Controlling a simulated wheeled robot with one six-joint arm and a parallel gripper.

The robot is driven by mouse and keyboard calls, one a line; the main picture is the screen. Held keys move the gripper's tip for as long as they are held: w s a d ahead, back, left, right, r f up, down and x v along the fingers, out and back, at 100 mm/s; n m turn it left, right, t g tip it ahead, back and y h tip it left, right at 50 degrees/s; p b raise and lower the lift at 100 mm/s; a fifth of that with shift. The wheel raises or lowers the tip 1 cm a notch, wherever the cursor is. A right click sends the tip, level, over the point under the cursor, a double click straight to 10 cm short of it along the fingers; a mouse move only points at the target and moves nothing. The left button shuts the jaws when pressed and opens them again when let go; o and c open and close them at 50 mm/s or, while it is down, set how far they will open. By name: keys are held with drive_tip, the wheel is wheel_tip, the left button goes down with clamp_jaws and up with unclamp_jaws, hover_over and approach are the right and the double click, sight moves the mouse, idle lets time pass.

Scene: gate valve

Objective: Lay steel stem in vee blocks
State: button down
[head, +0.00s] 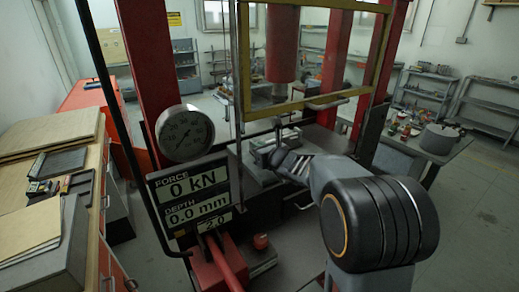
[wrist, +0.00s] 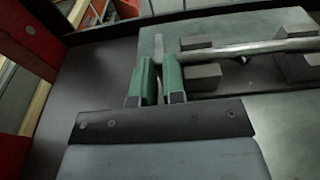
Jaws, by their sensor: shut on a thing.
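In the wrist view the steel stem (wrist: 268,47) is a grey rod running nearly level across the picture, its right end past the edge. It lies between dark blocks, apparently the vee blocks (wrist: 203,77), on a grey plate (wrist: 225,97). Whether it rests fully in the vees is unclear. My gripper (wrist: 159,66) has green fingers and is shut at the stem's left end, where a pale upright piece shows between the fingertips. The fingers hide the join. In the head view my gripper (head: 283,158) is at the press bed, partly hidden by my arm.
A red press frame (head: 153,60) with a yellow guard (head: 243,60) stands around the bed, its red ram (head: 282,45) above. A gauge (head: 185,133) and display (head: 193,195) stand at left. A workbench (head: 90,190) is further left, and a cluttered table (head: 400,145) at right.

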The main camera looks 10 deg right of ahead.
drive_tip(key=c, duration=1.1)
unclamp_jaws()
drive_tip(key=shift+a, duration=0.1)
drive_tip(key=shift+f, duration=0.1)
drive_tip(key=shift+s, duration=0.1)
drive_tip(key=b+v, duration=0.2)
drive_tip(key=v, duration=1.1)
drive_tip(key=shift+s+d, duration=0.2)
drive_tip(key=shift+s, duration=0.1)
